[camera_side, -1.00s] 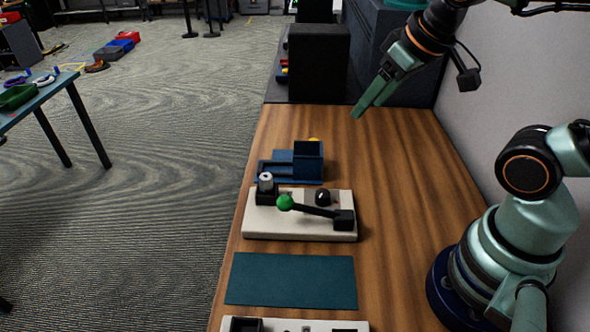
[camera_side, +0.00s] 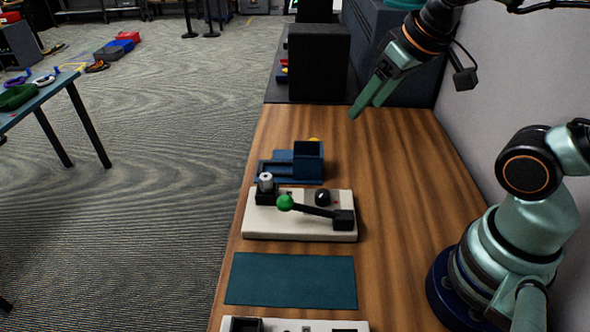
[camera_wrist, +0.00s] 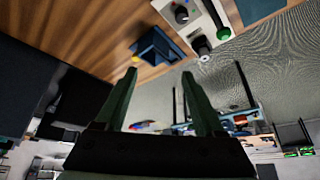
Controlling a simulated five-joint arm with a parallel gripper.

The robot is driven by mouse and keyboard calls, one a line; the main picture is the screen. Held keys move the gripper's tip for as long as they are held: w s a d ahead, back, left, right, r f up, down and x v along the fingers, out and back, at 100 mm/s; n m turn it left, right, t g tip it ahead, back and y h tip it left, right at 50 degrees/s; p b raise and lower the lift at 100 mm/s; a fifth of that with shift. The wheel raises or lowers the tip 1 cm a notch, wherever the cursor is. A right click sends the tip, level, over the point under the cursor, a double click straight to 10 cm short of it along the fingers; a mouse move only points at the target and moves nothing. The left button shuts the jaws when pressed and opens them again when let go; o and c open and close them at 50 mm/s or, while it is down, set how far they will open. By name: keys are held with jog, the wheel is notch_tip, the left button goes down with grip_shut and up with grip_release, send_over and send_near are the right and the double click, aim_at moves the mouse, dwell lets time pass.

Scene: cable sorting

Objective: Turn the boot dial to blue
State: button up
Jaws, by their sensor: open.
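A cream panel (camera_side: 275,224) lies on the wooden bench and also shows in the wrist view (camera_wrist: 209,22). It carries a round black knob (camera_side: 322,198), which looks like the boot dial; the wrist view shows this knob (camera_wrist: 181,15) with small coloured marks near it. Which mark it points at is too small to tell. A black lever with a green ball (camera_side: 285,202) is on the same panel. My gripper (camera_side: 357,112) is open and empty, high over the far part of the bench, well apart from the panel. Its two fingers (camera_wrist: 158,78) show in the wrist view.
A blue stepped tray (camera_side: 292,166) stands just behind the panel. A pale cylinder (camera_side: 265,180) sits in a black holder at the panel's far left corner. A teal mat (camera_side: 290,280) lies in front. A black box (camera_side: 320,62) stands at the back.

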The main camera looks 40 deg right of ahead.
jog(key=m, duration=0.1)
jog(key=m+g, duration=0.6)
jog(key=m, duration=0.5)
send_near(323, 192)
jog(key=f, duration=0.9)
jog(key=shift+s, duration=0.3)
jog(key=shift+c, duration=0.3)
grip_shut()
